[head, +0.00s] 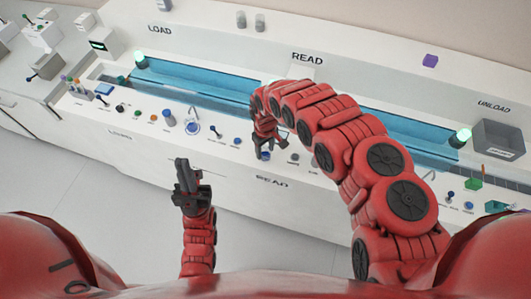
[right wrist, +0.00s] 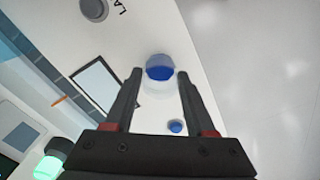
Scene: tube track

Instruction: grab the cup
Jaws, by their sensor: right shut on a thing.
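The cup (right wrist: 160,71) shows in the right wrist view as a small clear-white vessel with blue in it. It sits between the fingertips of my right gripper (right wrist: 159,80), which is shut on it. In the head view my right gripper (head: 269,143) is low over the front of the console, below the middle of the blue channel. A small blue spot (head: 265,155) shows just under it there; the arm and fingers hide most of that area. My left gripper (head: 186,178) is in front of the console, away from the cup, pointing up in the picture. Its jaw gap is unclear.
The white console (head: 110,135) carries several knobs and buttons. A blue channel (head: 205,84) runs along it between the LOAD and UNLOAD ends. A grey bin (head: 498,138) stands at the right. A purple block (head: 430,61) lies at the back. The floor in front is clear.

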